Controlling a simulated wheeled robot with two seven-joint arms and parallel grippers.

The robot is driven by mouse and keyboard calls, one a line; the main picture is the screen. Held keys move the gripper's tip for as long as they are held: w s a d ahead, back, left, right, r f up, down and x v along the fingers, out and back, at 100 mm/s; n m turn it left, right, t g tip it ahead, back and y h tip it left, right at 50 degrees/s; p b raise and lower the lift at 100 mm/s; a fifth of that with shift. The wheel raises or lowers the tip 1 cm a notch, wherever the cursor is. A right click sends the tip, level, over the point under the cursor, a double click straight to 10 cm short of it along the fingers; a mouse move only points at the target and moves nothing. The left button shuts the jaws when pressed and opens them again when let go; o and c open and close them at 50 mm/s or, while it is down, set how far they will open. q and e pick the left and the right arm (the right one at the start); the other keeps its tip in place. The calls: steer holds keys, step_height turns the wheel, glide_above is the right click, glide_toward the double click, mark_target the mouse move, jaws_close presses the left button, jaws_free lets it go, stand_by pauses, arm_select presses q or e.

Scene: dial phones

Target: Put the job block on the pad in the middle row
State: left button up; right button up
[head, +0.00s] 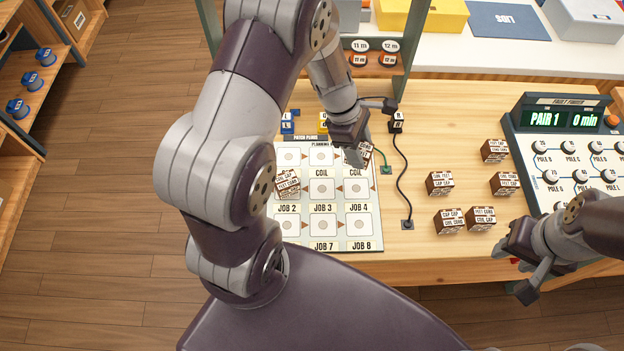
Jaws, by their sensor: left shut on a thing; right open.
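The planning board (377,215) lies on the table with white pads in rows and labels such as COIL and JOB 2, JOB 3 and JOB 4. One block with printed labels (288,184) sits on the middle row's left pad; the middle row's centre pad (322,188) and right pad (357,189) are bare. My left gripper (357,151) is shut on a job block (366,153) over the board's top right. The gripper hides part of the block, and I cannot tell whether it touches the board. My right gripper (511,275) is open and empty near the table's front right edge.
Several similar blocks (440,183) stand on the table right of the board. A black cable (407,180) and a green plug (386,169) lie between. The fault finder panel (560,112) is at the right. My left arm hides the board's left side.

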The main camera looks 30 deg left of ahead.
arm_select(q)
steer(key=s+a+f, duration=0.1)
steer(key=s, duration=0.1)
steer(key=s+a+f, duration=0.3)
steer(key=s+a, duration=0.1)
steer(key=shift+s+a+f, duration=0.1)
steer(key=shift+a+f, duration=0.05)
steer(key=shift+f, duration=0.25)
step_height(320, 180, down, 4)
steer(key=shift+s+r+b, duration=0.1)
steer(key=shift+b, duration=0.35)
steer(key=shift+f, duration=0.2)
steer(key=o, duration=0.6)
steer(key=shift+f, duration=0.15)
steer(key=o, duration=0.4)
steer(key=shift+o, duration=0.2)
